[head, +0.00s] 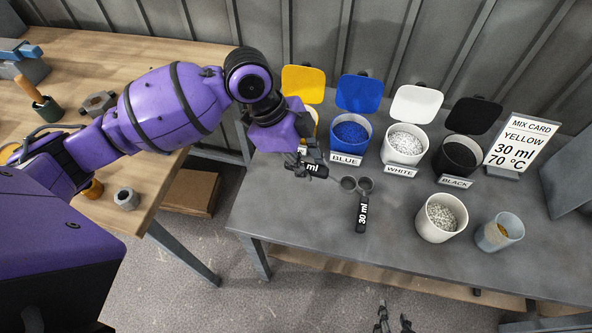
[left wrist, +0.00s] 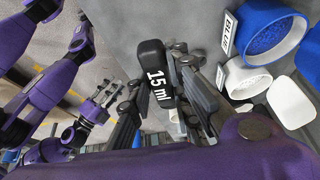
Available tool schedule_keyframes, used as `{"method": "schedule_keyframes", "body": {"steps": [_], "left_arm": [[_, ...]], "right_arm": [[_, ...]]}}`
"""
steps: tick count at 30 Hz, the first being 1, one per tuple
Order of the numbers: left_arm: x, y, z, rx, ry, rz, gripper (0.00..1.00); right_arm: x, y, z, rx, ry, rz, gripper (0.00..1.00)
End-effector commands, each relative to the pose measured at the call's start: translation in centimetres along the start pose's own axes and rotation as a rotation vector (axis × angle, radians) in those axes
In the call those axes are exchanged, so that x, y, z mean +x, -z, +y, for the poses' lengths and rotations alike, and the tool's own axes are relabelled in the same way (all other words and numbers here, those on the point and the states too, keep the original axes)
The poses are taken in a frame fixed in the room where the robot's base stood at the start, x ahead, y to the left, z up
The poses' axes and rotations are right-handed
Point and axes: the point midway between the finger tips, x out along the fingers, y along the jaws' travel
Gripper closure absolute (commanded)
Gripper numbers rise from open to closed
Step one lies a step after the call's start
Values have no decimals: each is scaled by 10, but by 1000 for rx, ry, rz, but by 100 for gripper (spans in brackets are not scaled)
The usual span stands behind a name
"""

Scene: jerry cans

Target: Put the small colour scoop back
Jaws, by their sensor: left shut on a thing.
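The small scoop's black handle, marked 15 ml, shows in the left wrist view (left wrist: 154,75) between the fingers of my left gripper (left wrist: 178,95). In the head view my left gripper (head: 305,163) is shut on this handle (head: 316,169), low over the grey table in front of the bins. A small grey bowl (head: 348,183) lies in line with the handle, beside the bowl of the 30 ml scoop (head: 362,214). I cannot tell whether the small scoop touches the table. My right gripper (head: 394,320) is at the bottom edge, empty, with its fingers apart.
Blue (head: 350,133), white (head: 405,145) and black (head: 458,157) bins stand in a row; the yellow bin is mostly hidden behind my gripper. A tub of pale pellets (head: 441,217), a cup (head: 500,231) and the mix card (head: 521,146) stand to the right.

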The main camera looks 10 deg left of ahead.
Motion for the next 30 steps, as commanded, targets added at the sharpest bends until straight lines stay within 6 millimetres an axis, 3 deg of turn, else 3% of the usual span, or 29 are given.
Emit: {"method": "schedule_keyframes", "body": {"steps": [7,16,21,30], "left_arm": [[2,-22,-9,-76,-21,1,100],[9,-91,-49,-77,-21,1,100],[32,-124,-63,-74,-23,3,100],[47,-147,-74,-69,-21,4,100]], "right_arm": [[0,2,1,-2,0,4,65],[0,1,6,-12,-5,2,65],[1,-4,5,-9,-4,-4,65],[2,-3,0,5,-3,-1,65]]}}
